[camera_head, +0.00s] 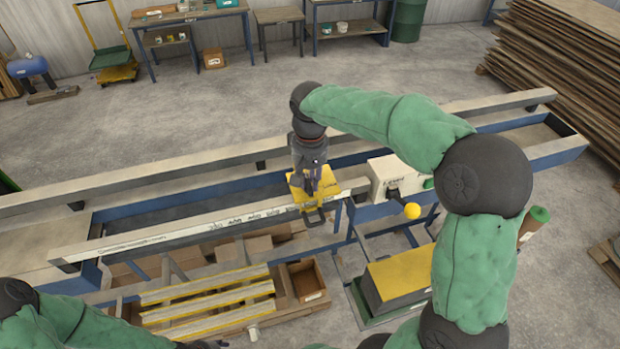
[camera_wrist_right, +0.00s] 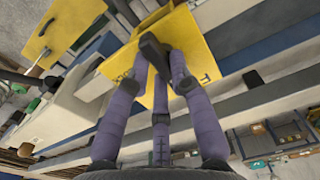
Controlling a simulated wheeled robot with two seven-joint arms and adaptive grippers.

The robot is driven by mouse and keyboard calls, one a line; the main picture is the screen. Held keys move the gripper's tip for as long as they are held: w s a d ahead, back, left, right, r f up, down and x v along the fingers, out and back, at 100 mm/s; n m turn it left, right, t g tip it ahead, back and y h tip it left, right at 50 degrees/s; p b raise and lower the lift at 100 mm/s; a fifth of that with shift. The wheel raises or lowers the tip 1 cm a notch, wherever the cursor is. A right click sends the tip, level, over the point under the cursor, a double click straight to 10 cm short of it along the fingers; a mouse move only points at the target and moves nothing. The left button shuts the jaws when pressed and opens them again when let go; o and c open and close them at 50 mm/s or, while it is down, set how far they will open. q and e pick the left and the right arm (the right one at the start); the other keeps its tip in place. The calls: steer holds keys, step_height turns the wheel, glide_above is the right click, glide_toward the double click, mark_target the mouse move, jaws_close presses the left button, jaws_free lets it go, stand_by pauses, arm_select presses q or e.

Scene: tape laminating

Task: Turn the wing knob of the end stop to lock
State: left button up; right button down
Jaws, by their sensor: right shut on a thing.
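The end stop (camera_head: 325,181) is a yellow plate on the pale rail of the long bench, near the middle of the head view. It also fills the top middle of the wrist view (camera_wrist_right: 211,45). A black wing knob (camera_wrist_right: 153,52) stands out from it. My right gripper (camera_head: 312,186) points down at the end stop. In the wrist view its purple-grey fingers (camera_wrist_right: 161,65) are shut on the wing knob, which sits between their tips. The fingers and wrist hide the knob in the head view. My left arm shows at the lower left, its gripper out of frame.
A white box (camera_head: 395,172) with a black lever and yellow ball (camera_head: 412,211) stands just right of the end stop. The long rail (camera_head: 180,228) runs left, with yellow-edged boards (camera_head: 210,302) below its front. Stacked planks (camera_head: 565,60) fill the back right.

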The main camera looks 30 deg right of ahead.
steer(key=m, duration=0.4)
steer(key=shift+m+b, duration=0.3)
steer(key=shift+b, duration=0.05)
steer(key=m, duration=0.4)
steer(key=shift+s+a+m, duration=0.1)
steer(key=shift+m, duration=0.2)
steer(key=m+b, duration=0.1)
steer(key=m, duration=0.3)
steer(key=shift+a, duration=0.1)
steer(key=shift+m, duration=2.1)
steer(key=c, duration=1.1)
jaws_free()
